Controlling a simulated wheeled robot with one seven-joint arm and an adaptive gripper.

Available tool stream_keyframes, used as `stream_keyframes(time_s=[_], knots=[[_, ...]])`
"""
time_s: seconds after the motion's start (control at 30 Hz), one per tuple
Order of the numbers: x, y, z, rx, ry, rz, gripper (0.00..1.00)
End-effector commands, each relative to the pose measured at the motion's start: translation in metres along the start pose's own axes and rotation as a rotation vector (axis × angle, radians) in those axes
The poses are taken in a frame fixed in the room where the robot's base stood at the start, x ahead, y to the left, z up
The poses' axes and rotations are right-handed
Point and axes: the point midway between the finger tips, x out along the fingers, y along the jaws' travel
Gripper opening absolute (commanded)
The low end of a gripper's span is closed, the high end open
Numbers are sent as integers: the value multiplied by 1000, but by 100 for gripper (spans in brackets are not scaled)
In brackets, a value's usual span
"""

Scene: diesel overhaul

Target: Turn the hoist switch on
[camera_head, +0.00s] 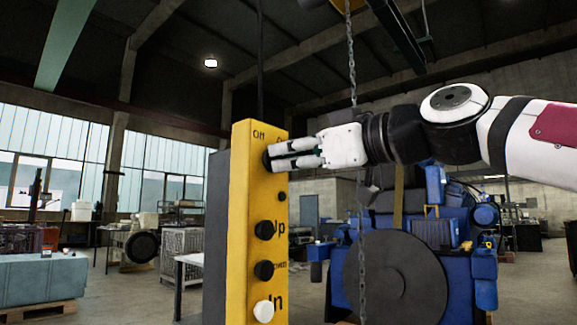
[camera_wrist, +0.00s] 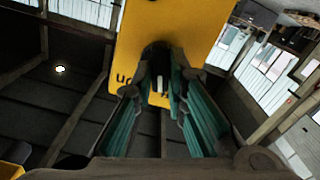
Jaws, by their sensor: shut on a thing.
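The hoist control box (camera_head: 238,225) is a tall yellow pendant with a dark side. Its switch is a black rotary knob (camera_wrist: 158,54) near the top, below the "Off" and "On" labels. In the head view my gripper (camera_head: 271,157) comes from the right and covers most of the knob and part of the "On" label. In the wrist view my gripper (camera_wrist: 160,78) has a finger on each side of the knob and is shut on it. A white mark shows between the fingers, roughly midway between the labels. The box appears upside down there.
Black buttons (camera_head: 264,230) and a white button (camera_head: 263,311) sit lower on the box. A chain (camera_head: 362,235) hangs to the right, in front of a blue diesel engine (camera_head: 440,233). A bench (camera_head: 190,260) stands behind the box on the left.

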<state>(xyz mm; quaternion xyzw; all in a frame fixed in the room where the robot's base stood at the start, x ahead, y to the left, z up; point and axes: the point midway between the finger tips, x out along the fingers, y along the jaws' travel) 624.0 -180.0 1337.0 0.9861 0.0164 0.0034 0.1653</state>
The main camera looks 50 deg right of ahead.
Motion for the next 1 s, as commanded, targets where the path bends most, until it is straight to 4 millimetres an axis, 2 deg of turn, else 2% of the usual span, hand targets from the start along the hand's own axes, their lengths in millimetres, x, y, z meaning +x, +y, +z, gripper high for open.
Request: stream_keyframes(time_s=[1.0], knots=[[0, 1, 3, 924, -7, 1, 0]])
